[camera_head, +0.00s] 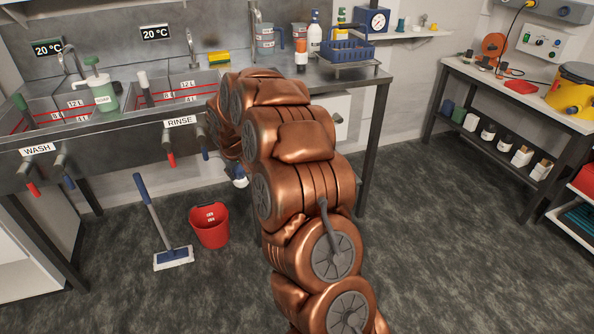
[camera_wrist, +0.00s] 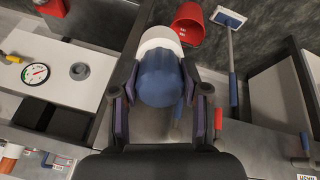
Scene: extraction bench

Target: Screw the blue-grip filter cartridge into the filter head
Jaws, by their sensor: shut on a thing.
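The filter cartridge has a blue grip (camera_wrist: 160,80) and a white body (camera_wrist: 160,40). In the wrist view it lies between the fingers of my gripper (camera_wrist: 162,92), which is shut on the blue grip. The white end points away from the wrist. In the head view my copper arm hides most of the gripper; a small white and blue bit (camera_head: 240,181) shows beside the arm below the bench and may be the cartridge. I cannot identify the filter head for certain; a grey round fitting (camera_wrist: 79,71) on a white panel, left of the cartridge in the wrist view, may be it.
A round gauge (camera_wrist: 36,73) sits on the same panel. A red bucket (camera_head: 210,225) and a mop (camera_head: 172,257) stand on the floor left of my arm. Sink taps (camera_head: 168,152) jut from the bench front. The floor at right is clear.

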